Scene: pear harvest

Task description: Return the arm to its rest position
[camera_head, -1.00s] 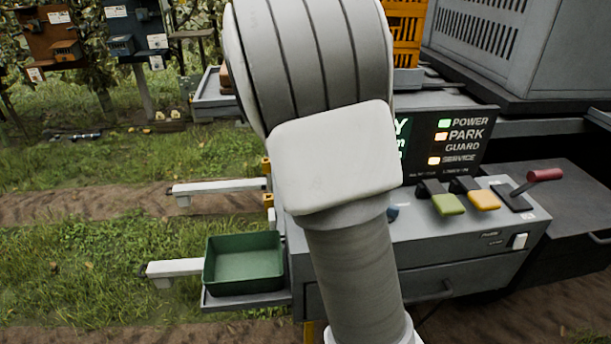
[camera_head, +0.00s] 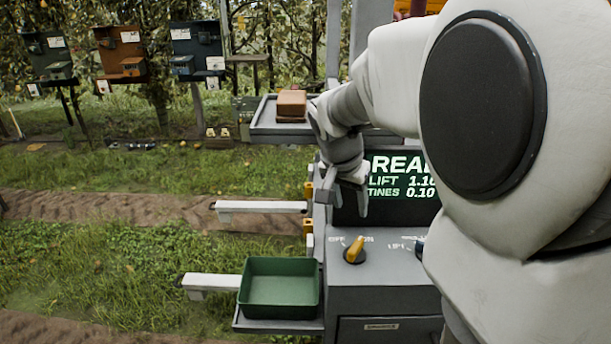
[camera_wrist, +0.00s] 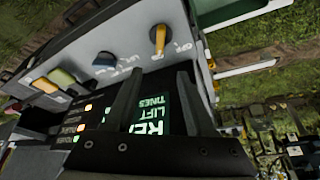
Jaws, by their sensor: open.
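My arm fills the right side of the head view and reaches toward the grey control console (camera_head: 385,302). My gripper (camera_head: 350,205) hangs in front of the console's display (camera_head: 400,182), partly hidden by my own wrist. In the wrist view its two dark fingers (camera_wrist: 158,92) stand apart with nothing between them. The lit display (camera_wrist: 150,122) shows behind and between the fingers. The yellow knob (camera_head: 354,250) is just below the gripper in the head view, and it also shows in the wrist view (camera_wrist: 159,38), apart from the fingers.
An empty green tray (camera_head: 279,290) sits on a shelf left of the console. White tines (camera_head: 262,207) stick out to the left. A brown block (camera_head: 291,104) lies on a grey tray behind. Coloured boxes (camera_head: 197,45) stand at the back left. Open grass lies at left.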

